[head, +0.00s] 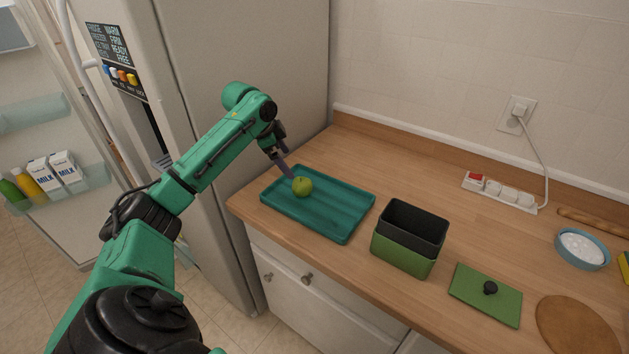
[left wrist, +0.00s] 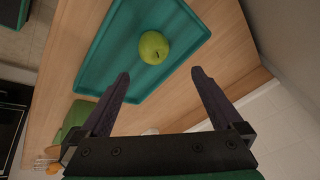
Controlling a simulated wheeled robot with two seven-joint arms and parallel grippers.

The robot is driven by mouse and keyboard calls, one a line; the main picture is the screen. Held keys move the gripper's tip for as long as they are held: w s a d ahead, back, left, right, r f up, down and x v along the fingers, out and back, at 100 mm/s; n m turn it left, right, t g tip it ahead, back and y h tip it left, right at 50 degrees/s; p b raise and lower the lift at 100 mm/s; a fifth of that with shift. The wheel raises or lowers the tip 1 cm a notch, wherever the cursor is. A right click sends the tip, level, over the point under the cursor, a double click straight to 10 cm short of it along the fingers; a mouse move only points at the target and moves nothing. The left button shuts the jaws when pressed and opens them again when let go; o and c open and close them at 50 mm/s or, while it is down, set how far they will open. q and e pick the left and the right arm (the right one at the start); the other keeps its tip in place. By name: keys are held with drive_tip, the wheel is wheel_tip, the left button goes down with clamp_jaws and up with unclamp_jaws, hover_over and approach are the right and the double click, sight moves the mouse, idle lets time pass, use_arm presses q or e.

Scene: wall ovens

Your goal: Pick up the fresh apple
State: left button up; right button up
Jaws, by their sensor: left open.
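A green apple (head: 302,187) sits on a teal tray (head: 345,218) at the left end of the wooden counter. My left gripper (head: 285,170) is just behind and above the apple in the head view. In the left wrist view, the apple (left wrist: 154,47) lies on the tray (left wrist: 97,73), beyond the fingertips of my left gripper (left wrist: 160,76) and roughly centred between them. The two fingers are spread apart with nothing between them. The apple appears untouched. My right gripper is not in view.
A green box with a black insert (head: 411,235) stands right of the tray. A green lid (head: 485,295), a round board (head: 577,328), a blue bowl (head: 582,249) and a power strip (head: 499,191) lie farther right. The fridge (head: 245,90) stands close at the left.

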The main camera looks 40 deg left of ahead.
sight(298, 181)
use_arm(q)
drive_tip(key=p+x, duration=0.1)
drive_tip(key=x, duration=0.3)
drive_tip(key=p+x, duration=0.1)
drive_tip(key=x, duration=0.2)
drive_tip(key=s+p+x, duration=0.1)
drive_tip(key=p+x, duration=0.1)
drive_tip(key=x, duration=0.2)
drive_tip(key=shift+d+f, duration=0.2)
drive_tip(key=shift+f, duration=0.55)
drive_tip(key=shift+c, duration=0.6)
drive_tip(key=shift+w, duration=0.1)
drive_tip(key=c, duration=1.4)
drive_tip(key=shift+o, duration=0.2)
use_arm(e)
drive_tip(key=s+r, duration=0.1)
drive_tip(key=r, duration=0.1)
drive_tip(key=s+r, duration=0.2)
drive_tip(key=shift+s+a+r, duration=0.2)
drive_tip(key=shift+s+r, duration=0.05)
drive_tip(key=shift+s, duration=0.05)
